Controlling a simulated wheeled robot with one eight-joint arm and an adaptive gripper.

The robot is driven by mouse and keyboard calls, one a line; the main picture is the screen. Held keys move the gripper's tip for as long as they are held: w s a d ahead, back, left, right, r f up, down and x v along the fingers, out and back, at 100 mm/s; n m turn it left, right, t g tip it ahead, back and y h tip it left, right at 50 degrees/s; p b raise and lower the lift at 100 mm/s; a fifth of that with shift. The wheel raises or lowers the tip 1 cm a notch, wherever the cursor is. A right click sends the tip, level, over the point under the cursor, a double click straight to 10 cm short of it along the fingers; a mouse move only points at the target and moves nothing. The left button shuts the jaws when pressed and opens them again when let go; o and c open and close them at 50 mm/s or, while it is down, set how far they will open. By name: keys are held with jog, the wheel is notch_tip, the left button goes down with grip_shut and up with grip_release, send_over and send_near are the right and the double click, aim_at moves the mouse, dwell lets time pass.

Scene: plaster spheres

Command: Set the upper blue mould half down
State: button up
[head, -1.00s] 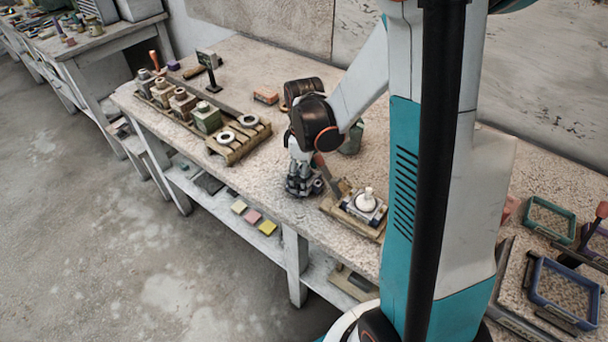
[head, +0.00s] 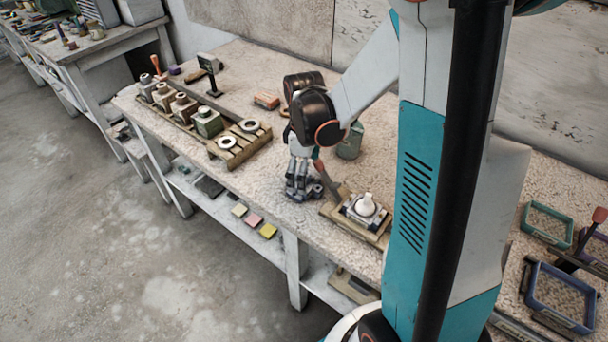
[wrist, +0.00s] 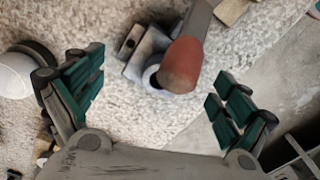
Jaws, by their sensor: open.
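In the wrist view a grey-blue mould half (wrist: 150,45) with a round opening rests on the pale bench top, beyond my fingers. The red handle of a tool (wrist: 183,66) overlaps it and hides part of it. My gripper (wrist: 155,88) is open, fingers wide apart, with nothing between the fingertips. In the head view my gripper (head: 301,192) is low over the bench, left of a wooden board (head: 331,212); a small bluish part beside its fingers may be the mould half, mostly hidden. On the board a white plaster piece (head: 366,205) sits in a pale block.
The red-handled tool (head: 318,166) leans between my gripper and the board. A green jar (head: 350,141) stands behind. A slatted rack (head: 240,146) with white rings and several moulds stand left. Blue (head: 560,296) and green (head: 549,222) frames lie right. The bench's front edge is close.

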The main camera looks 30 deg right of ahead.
notch_tip(320, 180, up, 9)
jog(key=p, duration=0.2)
jog(key=shift+p, duration=0.35)
jog(key=shift+r, duration=0.1)
